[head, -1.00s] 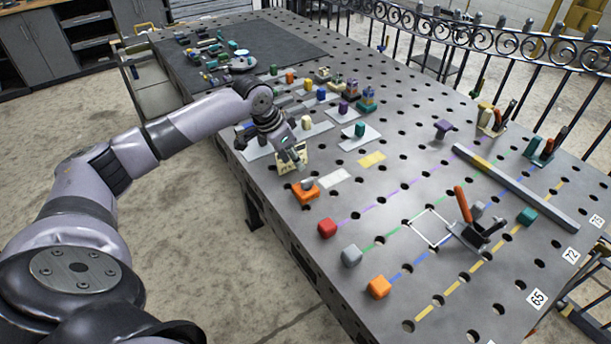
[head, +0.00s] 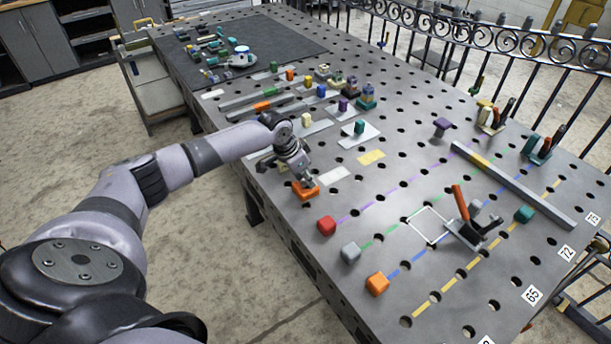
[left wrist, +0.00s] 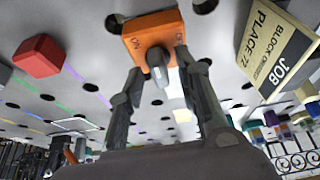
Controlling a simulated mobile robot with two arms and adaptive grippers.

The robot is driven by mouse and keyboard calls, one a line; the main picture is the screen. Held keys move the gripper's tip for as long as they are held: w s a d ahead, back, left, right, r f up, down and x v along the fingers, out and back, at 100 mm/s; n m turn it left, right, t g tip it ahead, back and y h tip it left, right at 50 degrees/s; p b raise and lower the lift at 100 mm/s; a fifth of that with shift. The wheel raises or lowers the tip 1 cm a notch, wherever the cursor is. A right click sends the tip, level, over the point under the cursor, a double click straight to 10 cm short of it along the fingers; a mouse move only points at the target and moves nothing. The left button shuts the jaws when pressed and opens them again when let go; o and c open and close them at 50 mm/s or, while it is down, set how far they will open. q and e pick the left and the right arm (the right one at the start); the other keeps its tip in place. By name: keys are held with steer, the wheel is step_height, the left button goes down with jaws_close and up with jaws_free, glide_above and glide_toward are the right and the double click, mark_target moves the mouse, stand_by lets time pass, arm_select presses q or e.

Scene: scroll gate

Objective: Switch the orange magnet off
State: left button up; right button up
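The orange magnet (head: 304,191) is a small orange block near the table's left edge. In the left wrist view the magnet (left wrist: 150,33) fills the top middle, with "ON" lettered at its left and partly hidden lettering at its right. Its grey knob (left wrist: 157,66) sticks out between the fingers. My left gripper (head: 305,180) is at the magnet from above. In the left wrist view the left gripper (left wrist: 161,72) is open, one finger on each side of the knob, with gaps visible. My right gripper is not in view.
A red block (head: 326,225), grey block (head: 350,251) and orange block (head: 377,284) sit along the near edge. A clamp with a red handle (head: 461,203) stands right. A job card (left wrist: 275,48) reading "PLACE 72" stands close to the magnet. A long bar (head: 520,189) lies farther right.

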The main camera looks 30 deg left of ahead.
arm_select(q)
jaws_close()
steer(key=shift+m, duration=0.4)
steer(key=shift+f+m+h+b, duration=0.1)
steer(key=shift+m+h+b, duration=0.4)
steer(key=shift+m+b, duration=0.4)
steer(key=m+b, duration=0.1)
steer(key=m, duration=0.1)
steer(key=m+g+h+b, duration=0.1)
steer(key=m+b, duration=0.1)
steer(key=shift+w+a+m+g, duration=0.1)
steer(key=shift+w+m+g, duration=0.1)
steer(key=shift+m+g, duration=0.1)
steer(key=m+g+b, duration=0.1)
steer(key=m+b, duration=0.1)
steer(key=m+g+b, duration=0.1)
steer(key=m+b, duration=0.2)
steer(key=shift+w+h, duration=0.1)
steer(key=shift+h, duration=0.3)
steer(key=m+g+b, duration=0.1)
steer(key=m+b, duration=0.1)
steer(key=m, duration=0.1)
steer(key=m+g+b, duration=0.1)
steer(key=m+b, duration=0.1)
steer(key=shift+w+m+y, duration=0.1)
steer(key=shift+m+y, duration=0.2)
steer(key=shift+m, duration=0.1)
